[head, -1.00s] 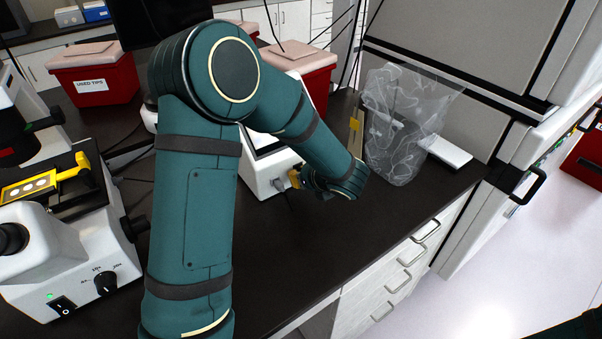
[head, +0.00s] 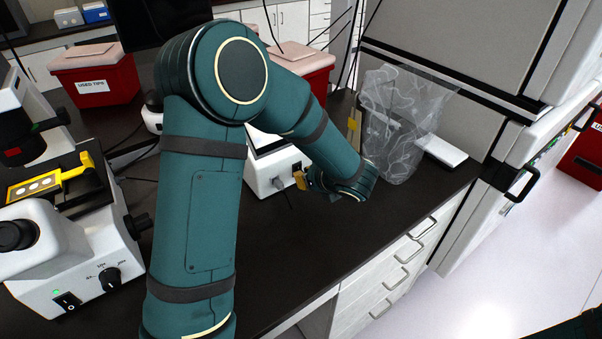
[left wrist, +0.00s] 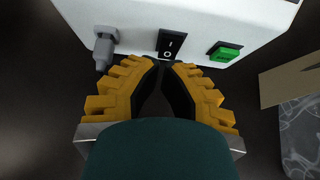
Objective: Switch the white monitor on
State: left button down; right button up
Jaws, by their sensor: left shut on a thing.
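The white monitor (head: 262,183) stands on the dark bench, partly hidden behind my left arm. In the left wrist view, the monitor's white panel (left wrist: 193,20) carries a black rocker power switch (left wrist: 171,44) marked with a line and a circle. A grey plug (left wrist: 104,46) sits left of the switch and a green connector (left wrist: 224,53) right of it. My left gripper (left wrist: 164,66) has its yellow fingers drawn together just below the switch's lower edge. What is between the tips cannot be made out, nor whether they touch the switch. It also shows in the head view (head: 301,181). My right gripper is out of view.
A clear plastic bag (head: 395,125) stands right of the monitor, near a white flat object (head: 442,152). A white microscope (head: 75,250) is at the left. Red used-tips bins (head: 95,82) stand behind. The front bench (head: 270,265) is clear.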

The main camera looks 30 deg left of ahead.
pick_arm(q)
jog(key=p+v, duration=0.1)
jog(key=v, duration=1)
jog(key=shift+a+r+p, duration=0.3)
jog(key=shift+r+p, duration=0.05)
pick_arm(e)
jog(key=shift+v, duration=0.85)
